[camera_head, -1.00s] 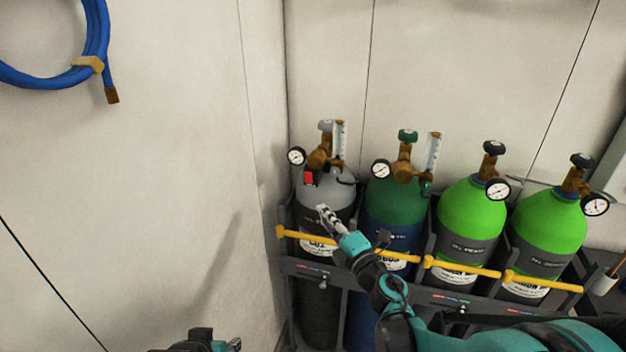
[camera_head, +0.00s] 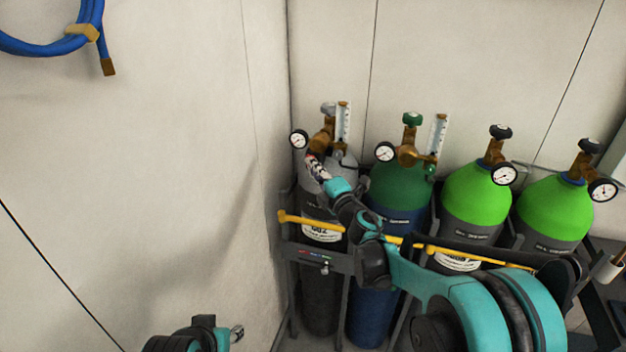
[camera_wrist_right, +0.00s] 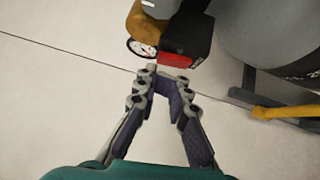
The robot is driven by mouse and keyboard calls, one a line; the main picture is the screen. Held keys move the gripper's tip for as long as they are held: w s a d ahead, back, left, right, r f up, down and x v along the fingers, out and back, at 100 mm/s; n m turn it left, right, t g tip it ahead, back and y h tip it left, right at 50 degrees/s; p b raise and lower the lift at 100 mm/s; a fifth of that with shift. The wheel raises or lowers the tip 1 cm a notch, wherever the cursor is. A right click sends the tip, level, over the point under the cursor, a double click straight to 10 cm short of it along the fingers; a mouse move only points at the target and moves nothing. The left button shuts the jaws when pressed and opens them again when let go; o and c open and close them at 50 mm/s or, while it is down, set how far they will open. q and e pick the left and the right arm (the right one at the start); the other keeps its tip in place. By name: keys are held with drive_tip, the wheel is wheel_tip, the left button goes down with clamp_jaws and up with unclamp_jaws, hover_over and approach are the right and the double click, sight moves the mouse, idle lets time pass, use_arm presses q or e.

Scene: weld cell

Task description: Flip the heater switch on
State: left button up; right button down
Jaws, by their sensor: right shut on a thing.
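The heater switch (camera_wrist_right: 176,62) is a red part on a small black box (camera_wrist_right: 190,32) by the brass regulator (camera_wrist_right: 150,24) of the grey-topped cylinder (camera_head: 343,172). My right gripper (camera_wrist_right: 164,77) has its fingertips at the lower edge of the red part and is shut on it, though the exact contact is hard to see. In the head view my right gripper (camera_head: 313,160) covers the switch. My left gripper (camera_head: 237,333) shows only in part at the bottom, away from the cylinders, and its jaws are unclear.
A dark green cylinder (camera_head: 400,185) and two bright green cylinders (camera_head: 476,197) stand to the right. A yellow bar (camera_head: 295,218) crosses the rack front. A gauge (camera_head: 299,139) is close to my right gripper. A blue hose (camera_head: 50,45) hangs on the left wall.

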drive_tip(key=shift+w, duration=0.3)
drive_tip(key=shift+d, duration=0.1)
drive_tip(key=shift+w+d+r, duration=0.15)
drive_tip(key=shift+w+r, duration=0.1)
drive_tip(key=shift+w, duration=0.3)
drive_tip(key=shift+w+d+r, duration=0.1)
drive_tip(key=shift+w, duration=0.2)
idle(1.1)
